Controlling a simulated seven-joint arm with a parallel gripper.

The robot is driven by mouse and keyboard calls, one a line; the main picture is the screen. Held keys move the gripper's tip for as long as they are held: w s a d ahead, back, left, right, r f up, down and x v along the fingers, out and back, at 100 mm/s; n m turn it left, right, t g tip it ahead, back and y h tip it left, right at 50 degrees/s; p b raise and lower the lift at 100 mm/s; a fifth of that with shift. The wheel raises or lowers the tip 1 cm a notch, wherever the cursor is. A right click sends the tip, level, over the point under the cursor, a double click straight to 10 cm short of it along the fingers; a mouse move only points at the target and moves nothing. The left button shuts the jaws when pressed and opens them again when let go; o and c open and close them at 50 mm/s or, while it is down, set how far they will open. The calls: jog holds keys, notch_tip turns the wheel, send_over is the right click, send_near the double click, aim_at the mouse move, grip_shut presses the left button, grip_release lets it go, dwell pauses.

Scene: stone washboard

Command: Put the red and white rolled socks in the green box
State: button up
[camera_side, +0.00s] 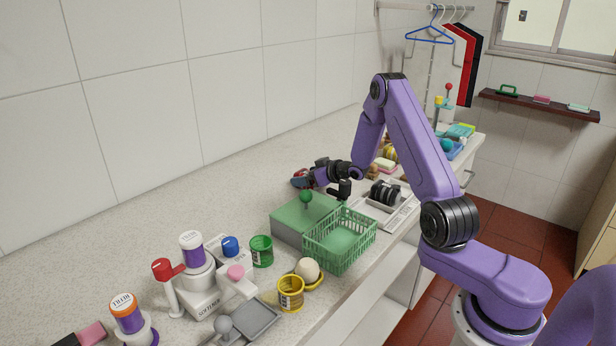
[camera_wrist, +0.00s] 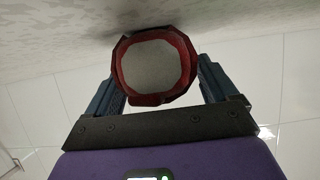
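The red and white rolled socks (camera_wrist: 155,68) fill the space between the two fingers of my gripper (camera_wrist: 160,88) in the wrist view, with a dark red rim around a pale round middle. In the side view my gripper (camera_side: 309,179) is low over the counter, beside a small red and dark shape (camera_side: 299,178) that is partly hidden. The fingers stand on either side of the socks; whether they press on them I cannot tell. An open green slatted box (camera_side: 340,241) stands at the counter's front edge and looks empty inside.
A block with a green top (camera_side: 300,214) and a round green knob (camera_side: 306,196) is between my gripper and the green box. Bottles, tins and a grey scoop (camera_side: 250,320) crowd the near left. The counter along the wall (camera_side: 170,205) is clear.

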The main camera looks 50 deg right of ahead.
jog(key=shift+r, duration=0.2)
jog(key=shift+s+r, duration=0.15)
jog(key=shift+s, duration=0.2)
jog(key=shift+v, duration=1.2)
notch_tip(320, 180, up, 5)
jog(key=shift+w+r, duration=0.1)
jog(key=shift+r, duration=0.65)
jog(key=shift+o, duration=1.2)
jog(key=shift+r, duration=0.15)
